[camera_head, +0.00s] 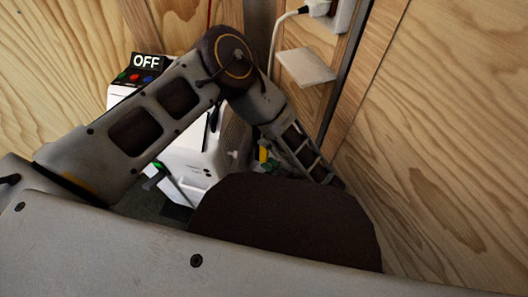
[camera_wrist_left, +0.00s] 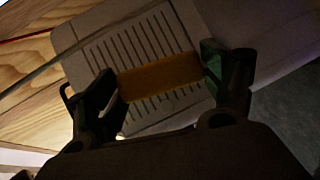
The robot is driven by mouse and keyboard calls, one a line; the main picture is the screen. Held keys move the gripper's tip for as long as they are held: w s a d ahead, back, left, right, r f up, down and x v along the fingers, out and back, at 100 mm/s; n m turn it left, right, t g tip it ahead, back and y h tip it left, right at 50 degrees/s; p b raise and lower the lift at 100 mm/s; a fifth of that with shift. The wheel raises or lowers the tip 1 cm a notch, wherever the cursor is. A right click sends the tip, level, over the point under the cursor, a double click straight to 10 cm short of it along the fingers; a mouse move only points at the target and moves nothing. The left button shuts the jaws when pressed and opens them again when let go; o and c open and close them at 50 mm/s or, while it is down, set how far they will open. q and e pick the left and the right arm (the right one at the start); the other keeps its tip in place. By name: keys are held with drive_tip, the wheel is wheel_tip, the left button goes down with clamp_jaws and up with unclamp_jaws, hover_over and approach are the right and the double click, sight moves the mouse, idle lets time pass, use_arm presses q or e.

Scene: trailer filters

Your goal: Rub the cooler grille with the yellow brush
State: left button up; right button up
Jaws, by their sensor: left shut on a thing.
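The yellow brush (camera_wrist_left: 160,77) shows as an orange-yellow block in the left wrist view. My left gripper (camera_wrist_left: 159,76) is shut on it, with a finger at each end. The brush lies across the slatted cooler grille (camera_wrist_left: 98,54), hiding its middle slats; I cannot tell whether it touches them. In the head view a small yellow patch (camera_head: 263,154), likely the brush, shows beside my left forearm; the gripper there is mostly hidden by my arm. I cannot make out my right gripper in either view.
A white appliance (camera_head: 192,155) stands behind my left arm, with an OFF sign (camera_head: 147,62) and coloured buttons near it. Wooden walls (camera_head: 440,130) close in on both sides. A white shelf (camera_head: 306,67) and a plug with a cable (camera_head: 316,8) are on the back wall.

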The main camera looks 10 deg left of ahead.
use_arm(q)
drive_tip(key=shift+d, duration=0.65)
drive_tip(key=shift+c, duration=0.2)
drive_tip(key=shift+r, duration=0.1)
